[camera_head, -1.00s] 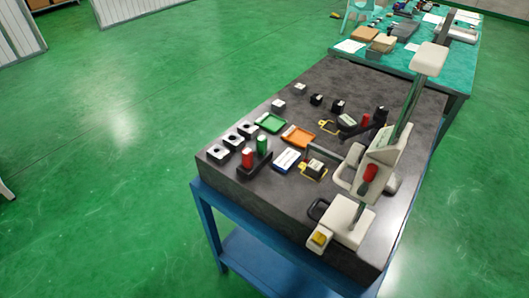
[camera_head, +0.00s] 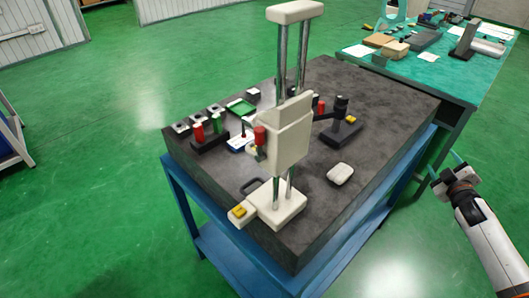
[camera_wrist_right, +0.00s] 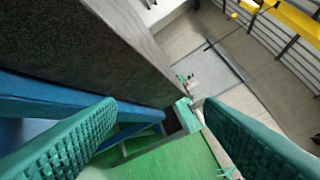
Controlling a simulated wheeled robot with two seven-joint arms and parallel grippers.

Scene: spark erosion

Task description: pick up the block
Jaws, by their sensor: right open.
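Several small blocks lie on the dark granite table (camera_head: 385,105). Near its left edge are pale blocks with dark holes in a row, one of them this block (camera_head: 181,127); another small grey block (camera_head: 253,93) lies further back. I cannot tell which one the task names. My right gripper (camera_head: 446,167) is off the table's right side, well apart from the blocks. In the right wrist view its teal fingers (camera_wrist_right: 160,105) are spread with nothing between them. My left gripper is not in view.
A tall cream stand (camera_head: 290,130) rises from the table and hides part of its middle. A red and green pin holder (camera_head: 210,140), a green tray (camera_head: 241,107) and a dark stand (camera_head: 340,130) are nearby. A teal-topped table (camera_head: 450,75) stands behind. Floor is open on the left.

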